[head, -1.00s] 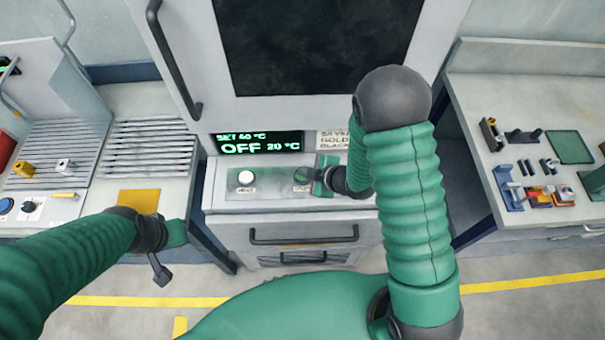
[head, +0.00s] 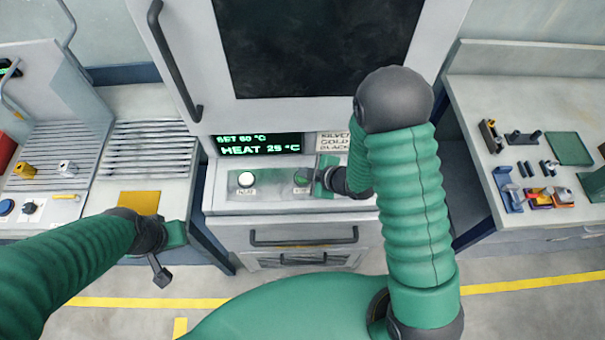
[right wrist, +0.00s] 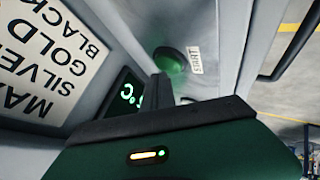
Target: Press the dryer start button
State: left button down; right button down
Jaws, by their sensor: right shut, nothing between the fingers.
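The dryer (head: 215,110) stands ahead with its door shut. Its display (head: 258,145) reads SET 60 °C and HEAT 25 °C. The green round start button (head: 302,177) is on the right of the panel below the display. It also shows in the right wrist view (right wrist: 170,59), beside a small label. My right gripper (head: 314,181) is shut and empty, just right of the button. In the right wrist view its fingertips (right wrist: 162,84) are close to the button, with a small gap seeming to show. My left gripper (head: 161,273) hangs low at the left, its jaws unclear.
A white round button (head: 246,179) is at the panel's left. A drawer handle (head: 303,238) lies below. A label card (head: 333,142) sits right of the display. Side benches stand left (head: 150,100) and right (head: 490,90), the right one holding small parts. The door handle (head: 175,60) juts out.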

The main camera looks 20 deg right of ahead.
jog(key=shift+r, duration=0.35)
notch_tip(320, 180, up, 5)
jog(key=p, duration=0.4)
jog(key=shift+r, duration=0.1)
jog(key=shift+d, duration=0.1)
dwell(0.5)
jog(key=s+d+m+g+h+b, duration=0.2)
jog(key=s+m+b, duration=0.2)
jog(key=s+m, duration=0.3)
jog(key=s+d+r+m+g+h+b, duration=0.1)
jog(key=s+d+m+g+h+b, duration=0.1)
jog(key=s+m, duration=0.5)
jog(key=shift+s+d+r+g+b, duration=0.2)
jog(key=shift+s+r+g+b, duration=0.15)
jog(key=shift+g+b, duration=0.6)
